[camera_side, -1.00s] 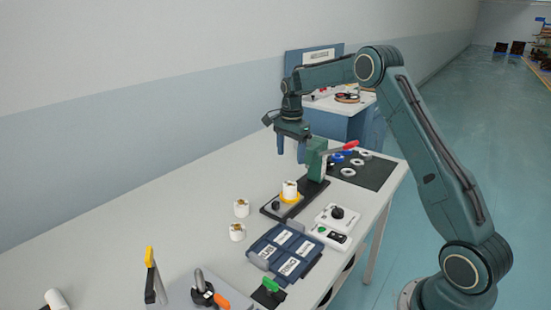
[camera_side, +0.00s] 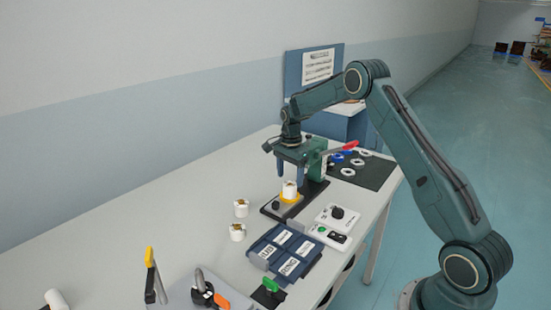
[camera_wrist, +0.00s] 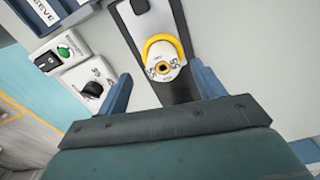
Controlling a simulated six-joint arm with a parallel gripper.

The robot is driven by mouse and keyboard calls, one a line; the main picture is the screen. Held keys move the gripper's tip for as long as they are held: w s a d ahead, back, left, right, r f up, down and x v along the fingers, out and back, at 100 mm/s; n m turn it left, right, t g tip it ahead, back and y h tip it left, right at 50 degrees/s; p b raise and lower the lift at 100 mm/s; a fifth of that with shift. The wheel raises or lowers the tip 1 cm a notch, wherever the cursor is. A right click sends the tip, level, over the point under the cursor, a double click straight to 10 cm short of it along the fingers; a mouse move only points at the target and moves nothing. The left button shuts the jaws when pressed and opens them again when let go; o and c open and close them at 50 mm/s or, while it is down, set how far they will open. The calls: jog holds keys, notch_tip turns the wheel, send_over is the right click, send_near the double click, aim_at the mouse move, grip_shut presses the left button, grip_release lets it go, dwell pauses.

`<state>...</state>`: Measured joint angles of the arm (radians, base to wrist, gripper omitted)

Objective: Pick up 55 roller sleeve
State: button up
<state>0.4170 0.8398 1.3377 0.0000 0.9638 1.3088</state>
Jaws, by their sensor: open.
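The white roller sleeve marked 55 (camera_wrist: 163,60) stands upright in a yellow cradle (camera_wrist: 159,39) on a dark base plate. It also shows in the side view (camera_side: 289,188) at the foot of the green press with the red lever. My gripper (camera_side: 291,176) is open above the sleeve. In the wrist view my gripper (camera_wrist: 161,72) has one finger on either side of the sleeve, with gaps showing. Nothing is held. Whether the fingertips reach down beside the sleeve is unclear.
Two more white sleeves stand on the table (camera_side: 241,208) (camera_side: 237,232) left of the base plate. The green press (camera_side: 315,160) rises close behind my gripper. A white switch box (camera_side: 338,217) and a blue labelled tray (camera_side: 262,250) are nearby. Rings lie on a black mat (camera_side: 374,172).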

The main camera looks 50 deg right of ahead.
aim_at(289, 184)
jog(key=shift+w+d+f, duration=0.15)
jog(key=shift+f, duration=2.15)
jog(key=c, duration=1.2)
jog(key=shift+r, duration=0.15)
notch_tip(289, 184, up, 20)
